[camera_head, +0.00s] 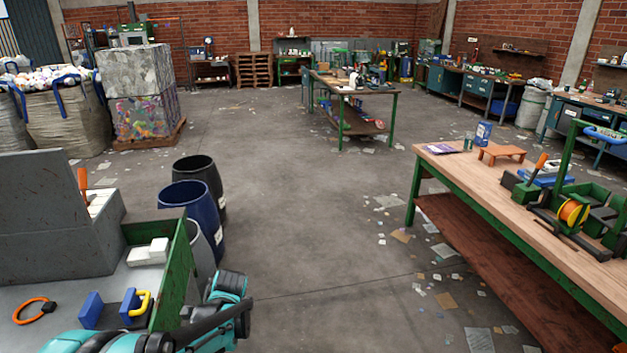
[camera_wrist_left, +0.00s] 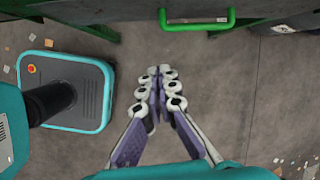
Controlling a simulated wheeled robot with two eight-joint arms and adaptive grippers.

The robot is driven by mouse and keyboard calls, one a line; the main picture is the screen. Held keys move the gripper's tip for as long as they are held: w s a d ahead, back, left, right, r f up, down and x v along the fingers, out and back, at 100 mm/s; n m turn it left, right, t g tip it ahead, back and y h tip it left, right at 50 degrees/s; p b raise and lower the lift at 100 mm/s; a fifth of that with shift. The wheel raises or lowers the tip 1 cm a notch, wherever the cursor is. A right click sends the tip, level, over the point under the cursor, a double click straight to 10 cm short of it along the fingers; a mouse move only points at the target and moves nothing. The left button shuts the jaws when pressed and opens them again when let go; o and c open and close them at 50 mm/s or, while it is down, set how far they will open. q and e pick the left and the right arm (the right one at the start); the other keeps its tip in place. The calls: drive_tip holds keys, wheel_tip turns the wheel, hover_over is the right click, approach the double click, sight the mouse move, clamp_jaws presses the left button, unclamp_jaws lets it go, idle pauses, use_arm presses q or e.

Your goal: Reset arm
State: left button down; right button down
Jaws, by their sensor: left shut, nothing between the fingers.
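My left gripper (camera_wrist_left: 161,88) shows in the left wrist view, pointing away from the camera over the concrete floor. Its two purple, white-tipped fingers are together, with nothing between them. In the head view my teal and black left arm is folded at the bottom left, beside the sorting station; its fingertips cannot be made out there. My right arm and gripper are in neither view.
The sorting station (camera_head: 40,275) holds an orange ring (camera_head: 30,311) and a blue block with a yellow handle (camera_head: 131,305). A green handle (camera_wrist_left: 195,26) lies beyond my fingertips. Several barrels (camera_head: 187,203) stand nearby; a workbench (camera_head: 470,175) is right. The middle floor is open.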

use_arm(q)
drive_tip(key=s+d+r+n+t+h, duration=0.2)
drive_tip(key=s+d+r+n+t, duration=0.1)
drive_tip(key=s+d+r+n, duration=0.1)
drive_tip(key=s+d+r+n+t+h, duration=0.1)
drive_tip(key=s+d+r+n+t, duration=0.3)
drive_tip(key=s+r+n, duration=0.3)
drive_tip(key=shift+s+d+r+n+h, duration=0.35)
drive_tip(key=shift+s+d+n, duration=0.65)
drive_tip(key=shift+s, duration=0.9)
drive_tip(key=shift+a+f, duration=0.1)
drive_tip(key=shift+a, duration=0.1)
